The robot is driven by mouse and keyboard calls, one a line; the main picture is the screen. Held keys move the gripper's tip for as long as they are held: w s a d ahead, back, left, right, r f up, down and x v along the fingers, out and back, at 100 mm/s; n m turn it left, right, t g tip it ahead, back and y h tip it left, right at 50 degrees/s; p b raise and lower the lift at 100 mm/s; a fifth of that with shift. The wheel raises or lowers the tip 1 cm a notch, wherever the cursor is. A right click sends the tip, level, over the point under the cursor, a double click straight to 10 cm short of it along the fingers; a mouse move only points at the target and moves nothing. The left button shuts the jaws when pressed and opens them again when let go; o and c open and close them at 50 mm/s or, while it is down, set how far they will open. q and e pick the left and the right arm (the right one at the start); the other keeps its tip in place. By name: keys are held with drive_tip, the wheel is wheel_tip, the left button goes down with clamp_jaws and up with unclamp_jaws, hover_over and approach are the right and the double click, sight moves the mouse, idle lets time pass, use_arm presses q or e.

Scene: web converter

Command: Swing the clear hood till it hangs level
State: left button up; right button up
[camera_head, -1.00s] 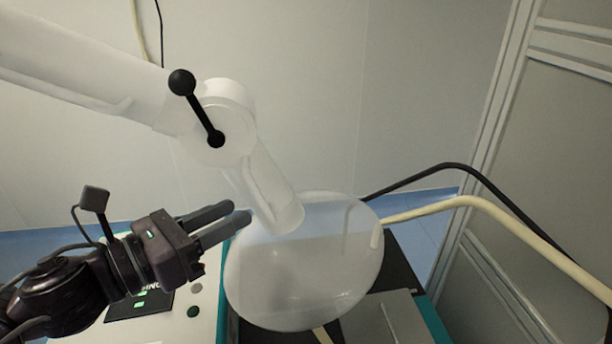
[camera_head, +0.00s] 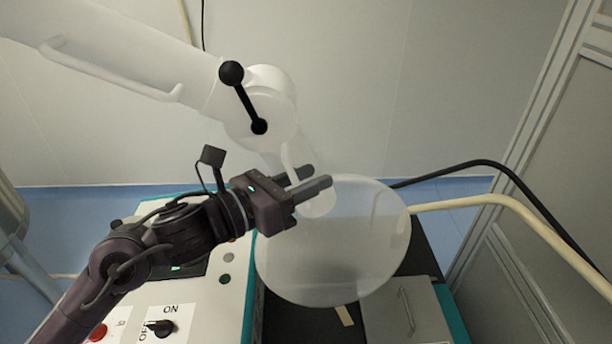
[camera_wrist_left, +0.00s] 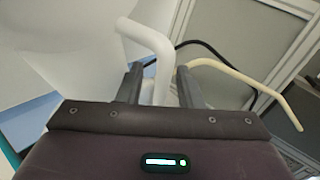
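The clear hood (camera_head: 345,255) is a translucent round dish hanging tilted from the end of a white jointed arm (camera_head: 125,65). A thin white handle (camera_head: 290,155) curves along the arm's short lower link, just above the hood. My left gripper (camera_head: 318,178) is at this handle, over the hood's upper left edge. In the left wrist view my left gripper (camera_wrist_left: 158,85) has its fingers apart, with the white handle (camera_wrist_left: 150,45) between them and gaps beside it. Contact is not clear. My right gripper is not in view.
A black lever with ball ends (camera_head: 244,97) sits on the arm's joint. Below stands a machine with a white control panel (camera_head: 215,305), knobs and a red button (camera_head: 97,332). A black cable (camera_head: 500,170) and a cream pipe (camera_head: 510,205) run on the right, near a framed wall.

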use_arm(q)
clamp_jaws()
drive_tip(key=a+y, duration=0.1)
drive_tip(key=a+f+m+g+y, duration=0.1)
drive_tip(key=a+b, duration=0.1)
drive_tip(key=shift+f+m+g+y, duration=0.3)
drive_tip(key=shift+y, duration=0.1)
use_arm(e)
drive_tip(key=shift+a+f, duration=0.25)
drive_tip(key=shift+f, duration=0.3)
use_arm(q)
unclamp_jaws()
drive_tip(key=shift+a, duration=0.1)
